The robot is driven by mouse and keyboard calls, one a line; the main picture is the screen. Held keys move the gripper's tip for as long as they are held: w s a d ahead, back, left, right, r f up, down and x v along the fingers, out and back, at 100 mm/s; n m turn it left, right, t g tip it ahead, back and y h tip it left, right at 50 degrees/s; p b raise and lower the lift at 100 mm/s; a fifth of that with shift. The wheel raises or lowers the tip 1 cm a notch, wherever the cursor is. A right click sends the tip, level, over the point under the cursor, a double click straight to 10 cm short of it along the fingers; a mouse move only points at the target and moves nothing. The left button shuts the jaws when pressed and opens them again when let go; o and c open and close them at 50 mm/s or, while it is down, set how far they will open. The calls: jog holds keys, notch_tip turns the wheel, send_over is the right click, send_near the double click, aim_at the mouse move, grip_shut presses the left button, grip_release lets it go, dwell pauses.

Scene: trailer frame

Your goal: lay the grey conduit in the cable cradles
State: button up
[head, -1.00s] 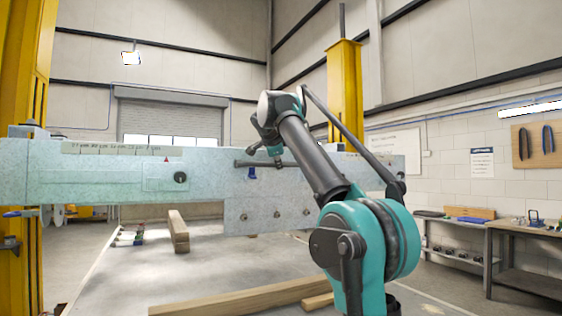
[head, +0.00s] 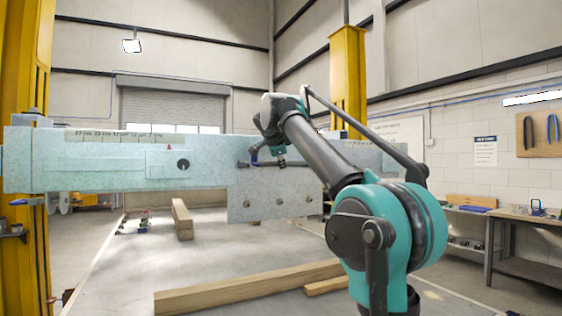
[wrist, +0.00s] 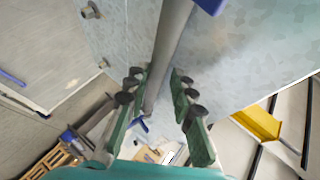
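The grey conduit (head: 266,164) lies roughly level in front of the pale galvanised trailer frame (head: 100,170). In the wrist view the conduit (wrist: 172,40) runs from the top edge down between my fingers. My gripper (head: 281,160) is around it, and the fingers (wrist: 160,85) appear shut on it; their contact is partly hidden. A blue cable cradle (head: 254,156) is on the frame near the conduit's left end. A blue part, likely this cradle, shows beside the conduit at the top of the wrist view (wrist: 211,4). I cannot tell whether the conduit is seated. Other cradles are hidden or indistinct.
Timber beams (head: 250,287) lie on the floor in front of the frame. Yellow posts stand at the left (head: 20,90) and behind my arm (head: 348,85). A workbench (head: 530,225) is at the right. The frame's lower plate (head: 262,210) has several bolts or holes.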

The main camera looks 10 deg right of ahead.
jog(key=shift+o, duration=1.4)
jog(key=v, duration=1.2)
jog(key=shift+f, duration=0.1)
jog(key=s+d+f+n+g, duration=0.2)
jog(key=f+n, duration=0.1)
jog(key=f, duration=1)
jog(key=s+d+f+n+g, duration=0.1)
jog(key=d+f+n, duration=0.2)
jog(key=f, duration=0.9)
jog(key=s+d+f+n+g, duration=0.2)
jog(key=f, duration=1.1)
jog(key=s+f+n+g+y, duration=0.1)
jog(key=s+f+n, duration=0.4)
jog(key=s+f, duration=0.7)
jog(key=s+f+n+g+y, duration=0.1)
jog(key=s+f+n, duration=0.3)
jog(key=s+f, duration=0.9)
notch_tip(320, 180, down, 6)
jog(key=shift+s+d+f+n+g+y, duration=0.2)
jog(key=shift+d+n+g+y, duration=0.2)
jog(key=shift+y, duration=0.3)
